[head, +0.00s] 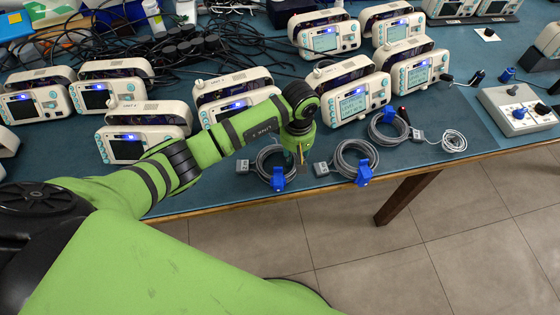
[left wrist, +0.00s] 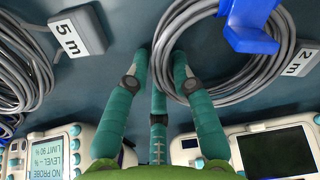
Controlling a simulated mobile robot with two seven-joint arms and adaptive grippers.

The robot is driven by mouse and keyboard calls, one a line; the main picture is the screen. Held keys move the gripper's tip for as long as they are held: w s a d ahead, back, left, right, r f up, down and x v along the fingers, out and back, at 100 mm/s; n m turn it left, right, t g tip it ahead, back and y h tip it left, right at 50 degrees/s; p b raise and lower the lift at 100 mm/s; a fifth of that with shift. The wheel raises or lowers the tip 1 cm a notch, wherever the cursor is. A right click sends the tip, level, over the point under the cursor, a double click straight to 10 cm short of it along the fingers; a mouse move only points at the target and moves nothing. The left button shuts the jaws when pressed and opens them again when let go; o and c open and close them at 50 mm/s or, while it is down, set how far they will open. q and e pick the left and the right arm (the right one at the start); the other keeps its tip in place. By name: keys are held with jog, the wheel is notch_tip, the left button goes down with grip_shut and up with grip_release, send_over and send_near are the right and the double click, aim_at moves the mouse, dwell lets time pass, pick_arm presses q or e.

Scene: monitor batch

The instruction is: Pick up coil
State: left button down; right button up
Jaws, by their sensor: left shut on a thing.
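A grey cable coil (head: 264,163) with a blue clip (head: 278,181) and a white tag (head: 242,166) lies near the table's front edge. In the left wrist view, this coil (left wrist: 272,78) fills the upper right, with a "2 m" tag (left wrist: 302,58) beside it. My left gripper (head: 300,156) points down at the coil's right side. In the left wrist view, its teal fingers (left wrist: 161,70) are closed on the cable at the coil's left side. I cannot tell whether the coil is off the table. My right gripper is not in view.
A second coil (head: 353,160), tagged "5 m" (left wrist: 76,35), lies close to the right, with a third coil (head: 388,128) beyond. Several white monitors (head: 358,102) stand behind. A control box (head: 517,110) is at far right. The wooden table edge (head: 400,172) is near.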

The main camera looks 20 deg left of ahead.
pick_arm(q)
jog(key=shift+r, duration=0.5)
notch_tip(320, 180, up, 3)
jog(key=shift+w+f+b, duration=0.1)
jog(key=shift+f+b, duration=0.1)
jog(key=shift+b, duration=0.5)
jog(key=s+d+r+b, duration=0.3)
jog(key=d+r, duration=0.4)
jog(key=d, duration=0.4)
jog(key=shift+s+r, duration=0.2)
jog(key=shift+s, duration=0.2)
